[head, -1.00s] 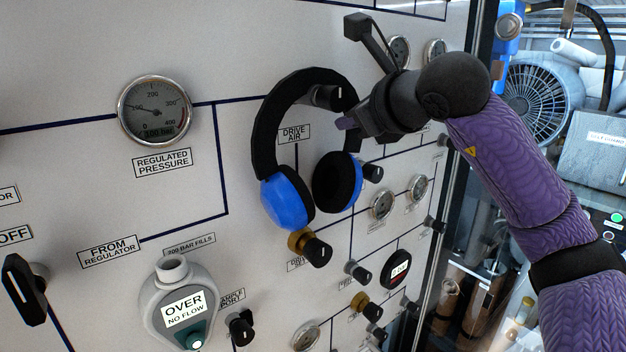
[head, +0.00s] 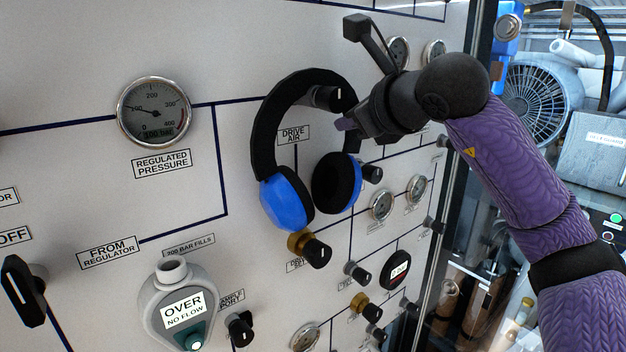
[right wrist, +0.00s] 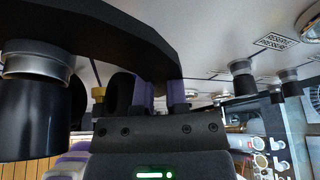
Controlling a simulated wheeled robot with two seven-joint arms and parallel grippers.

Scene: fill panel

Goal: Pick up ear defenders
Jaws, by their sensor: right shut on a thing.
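The ear defenders (head: 267,130) have a black headband and blue cups with black pads. They hang in front of the panel, with the headband around a black knob (head: 327,97) near the top. My right gripper (head: 350,128) is at the right side of the headband and is shut on it. In the right wrist view the dark headband (right wrist: 110,38) crosses above the gripper (right wrist: 158,95), whose purple fingers stand on either side of it. My left gripper is not in view.
The panel (head: 70,90) carries a large pressure gauge (head: 153,112), a grey flow meter (head: 180,300) and several knobs and small gauges. A brass-collared knob (head: 316,250) sits just below the cups. A fan (head: 540,95) and other equipment stand beyond the panel's right edge.

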